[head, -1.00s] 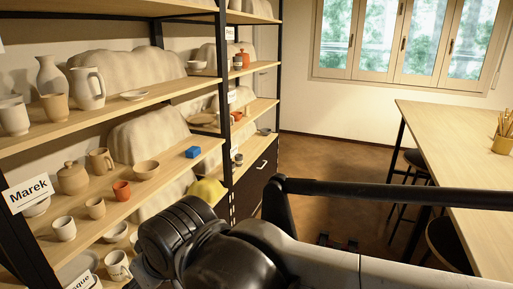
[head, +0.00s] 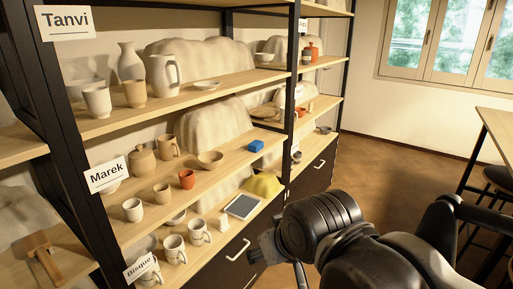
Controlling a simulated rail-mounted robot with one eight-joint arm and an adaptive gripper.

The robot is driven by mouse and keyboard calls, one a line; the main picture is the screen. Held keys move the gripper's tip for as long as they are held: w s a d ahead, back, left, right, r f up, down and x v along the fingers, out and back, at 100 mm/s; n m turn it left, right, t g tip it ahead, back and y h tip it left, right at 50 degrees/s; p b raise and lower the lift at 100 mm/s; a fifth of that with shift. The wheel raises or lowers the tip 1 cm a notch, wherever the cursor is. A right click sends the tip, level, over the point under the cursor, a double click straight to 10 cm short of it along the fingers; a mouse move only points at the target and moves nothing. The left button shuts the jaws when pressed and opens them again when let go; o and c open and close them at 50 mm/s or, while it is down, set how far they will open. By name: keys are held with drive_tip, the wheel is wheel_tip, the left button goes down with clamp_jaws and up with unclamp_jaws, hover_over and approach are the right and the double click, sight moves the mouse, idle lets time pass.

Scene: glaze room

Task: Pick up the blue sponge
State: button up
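The blue sponge (head: 256,146) is a small blue block on the middle shelf (head: 228,160), near its right end and front edge, to the right of a beige bowl. My arm comes in from the lower right. My gripper (head: 268,248) seems to be at its end, low in front of the shelving, below the sponge and clearly apart from it. Its fingers cannot be made out, and nothing is seen held in it.
A beige bowl (head: 210,160) and small orange cup (head: 187,179) stand left of the sponge. A yellow cloth-like thing (head: 263,185) and a grey tablet-like panel (head: 242,206) lie on the shelf below. A black upright (head: 293,90) stands right of the sponge. A table (head: 497,125) is at right.

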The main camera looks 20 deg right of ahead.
idle(0.3)
drive_tip(key=o, duration=1)
drive_tip(key=shift+c, duration=0.2)
drive_tip(key=shift+r, duration=0.1)
